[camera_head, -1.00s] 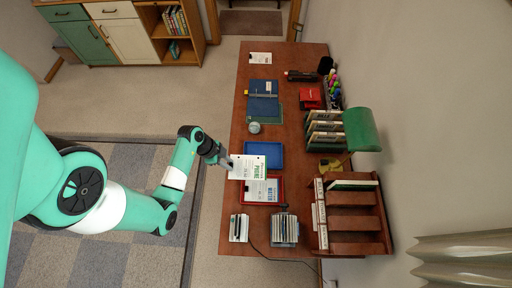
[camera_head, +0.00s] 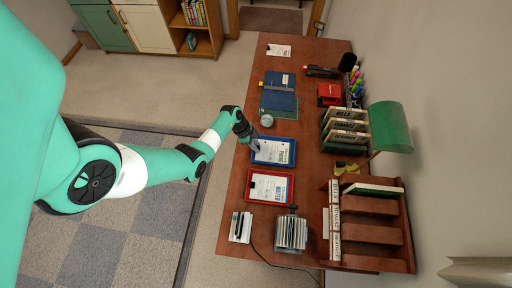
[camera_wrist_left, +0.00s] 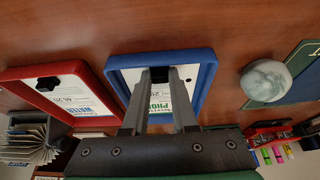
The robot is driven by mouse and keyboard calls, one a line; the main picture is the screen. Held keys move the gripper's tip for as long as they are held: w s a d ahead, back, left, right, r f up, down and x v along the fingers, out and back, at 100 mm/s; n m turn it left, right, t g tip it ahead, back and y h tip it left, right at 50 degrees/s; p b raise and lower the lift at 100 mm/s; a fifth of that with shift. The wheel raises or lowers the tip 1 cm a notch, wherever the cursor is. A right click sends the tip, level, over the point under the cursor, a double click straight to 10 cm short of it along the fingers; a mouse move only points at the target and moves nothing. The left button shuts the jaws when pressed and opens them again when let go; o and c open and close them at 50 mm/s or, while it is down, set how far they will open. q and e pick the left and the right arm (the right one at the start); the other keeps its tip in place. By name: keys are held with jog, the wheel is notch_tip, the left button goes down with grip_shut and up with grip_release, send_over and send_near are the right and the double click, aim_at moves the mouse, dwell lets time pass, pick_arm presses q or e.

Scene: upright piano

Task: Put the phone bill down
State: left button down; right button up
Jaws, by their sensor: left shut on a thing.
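The phone bill (camera_head: 275,152) is a white sheet with green print. It lies within the rim of the blue tray (camera_head: 294,157) on the desk; I cannot tell whether it rests fully on the tray's floor. My left gripper (camera_head: 257,147) reaches over the tray's left edge and is shut on the bill. In the left wrist view the fingers (camera_wrist_left: 160,78) meet at a dark tab at the edge of the bill (camera_wrist_left: 131,76), inside the blue rim (camera_wrist_left: 206,72). My right gripper is out of view.
A red tray (camera_head: 247,187) with a water bill (camera_head: 268,188) sits beside the blue one. A grey ball (camera_head: 267,121), blue books (camera_head: 279,101), a file rack (camera_head: 345,131), a green lamp (camera_head: 389,127) and a wooden shelf (camera_head: 372,225) stand around on the desk.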

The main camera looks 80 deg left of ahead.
pick_arm(q)
jog(key=shift+a+r, duration=0.1)
jog(key=c, duration=1.2)
grip_release()
jog(key=shift+f, duration=0.2)
jog(key=o, duration=0.5)
jog(key=p+v, duration=0.5)
jog(key=v, duration=0.7)
jog(key=shift+r+p, duration=0.15)
jog(key=shift+p, duration=0.15)
